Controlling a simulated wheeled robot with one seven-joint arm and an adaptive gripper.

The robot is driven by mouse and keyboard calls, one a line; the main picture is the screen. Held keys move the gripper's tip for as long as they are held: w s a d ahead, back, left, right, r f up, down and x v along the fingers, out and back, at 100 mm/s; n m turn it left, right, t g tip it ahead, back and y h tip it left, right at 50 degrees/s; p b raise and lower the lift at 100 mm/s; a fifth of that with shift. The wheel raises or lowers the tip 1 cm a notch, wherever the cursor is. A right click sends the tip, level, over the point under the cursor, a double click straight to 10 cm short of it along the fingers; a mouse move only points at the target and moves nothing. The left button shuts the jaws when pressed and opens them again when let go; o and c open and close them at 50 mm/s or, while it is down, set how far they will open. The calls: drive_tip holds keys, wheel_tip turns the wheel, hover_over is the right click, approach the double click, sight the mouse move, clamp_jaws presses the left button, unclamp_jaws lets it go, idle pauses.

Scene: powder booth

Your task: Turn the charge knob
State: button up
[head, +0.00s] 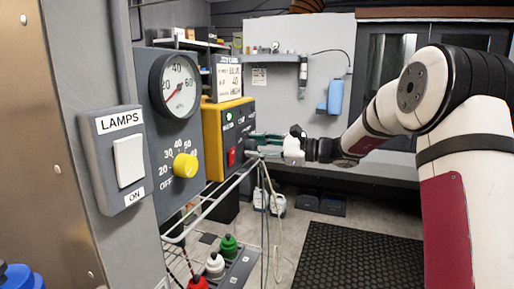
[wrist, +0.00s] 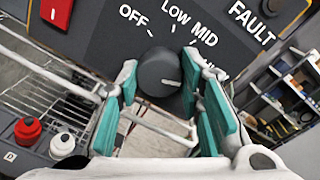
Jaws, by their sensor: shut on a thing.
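The charge knob (wrist: 160,72) is a dark round knob with a white pointer line, on a dark panel marked OFF, LOW and MID, with a further label partly hidden by a finger. In the wrist view its pointer line points right, toward that partly hidden label past MID. My gripper (wrist: 160,82) has its teal fingers on either side of the knob, shut on it. In the head view my gripper (head: 264,145) reaches the right part of the yellow-edged control box (head: 213,140); the knob cannot be made out there.
A red rocker switch (head: 231,157) is on the same box. Nearer are a gauge (head: 178,88), a yellow knob (head: 185,166) and a LAMPS switch (head: 129,161). Below, a wire rack (head: 205,212) and a tray of bottles with red, white and green caps stand close. Floor to the right is open.

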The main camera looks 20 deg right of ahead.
drive_tip(key=o, duration=1.2)
drive_tip(key=shift+c, duration=0.2)
drive_tip(key=v, duration=1.2)
